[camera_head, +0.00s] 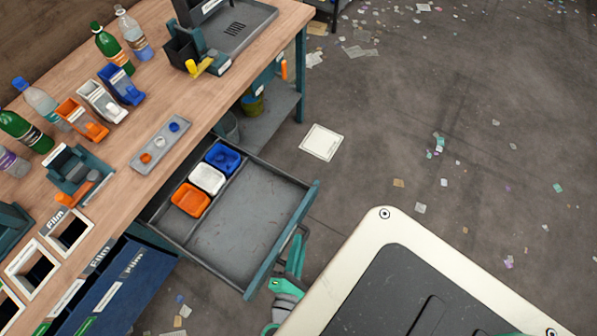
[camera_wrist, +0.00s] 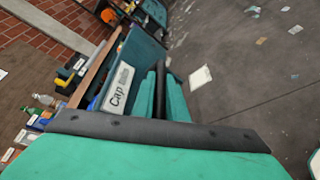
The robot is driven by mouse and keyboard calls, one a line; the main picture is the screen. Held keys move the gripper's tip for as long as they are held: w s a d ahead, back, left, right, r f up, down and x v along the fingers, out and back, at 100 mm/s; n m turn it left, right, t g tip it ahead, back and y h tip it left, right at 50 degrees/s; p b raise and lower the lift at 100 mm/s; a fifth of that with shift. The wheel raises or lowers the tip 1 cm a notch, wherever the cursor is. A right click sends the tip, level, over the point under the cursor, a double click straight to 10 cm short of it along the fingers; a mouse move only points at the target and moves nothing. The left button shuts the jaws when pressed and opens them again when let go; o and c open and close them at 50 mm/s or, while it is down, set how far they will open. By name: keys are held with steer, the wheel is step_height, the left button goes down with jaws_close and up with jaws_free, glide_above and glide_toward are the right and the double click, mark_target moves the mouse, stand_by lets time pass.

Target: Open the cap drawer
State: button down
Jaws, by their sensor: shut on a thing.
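The cap drawer (camera_head: 235,235) is pulled far out from under the wooden bench in the head view. It holds an orange, a white and a blue bin along its left side; the rest of its floor is bare. Its teal front carries a white "Cap" label (camera_wrist: 118,88) in the wrist view. My gripper (camera_head: 297,254) is at the drawer front, its teal fingers (camera_wrist: 161,95) shut on the dark drawer handle (camera_wrist: 176,84). Part of the handle is hidden by the fingers.
The bench top (camera_head: 215,115) holds bottles, coloured holders and a small cap tray (camera_head: 160,145). A blue film drawer (camera_head: 130,285) is to the left below the bench. A white square (camera_head: 321,142) and scraps lie on the otherwise open floor.

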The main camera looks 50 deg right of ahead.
steer(key=c, duration=2)
jaws_free()
steer(key=shift+a, duration=0.15)
steer(key=shift+c, duration=0.2)
steer(key=v, duration=1)
steer(key=shift+s+a, duration=0.2)
steer(key=shift+a, duration=0.15)
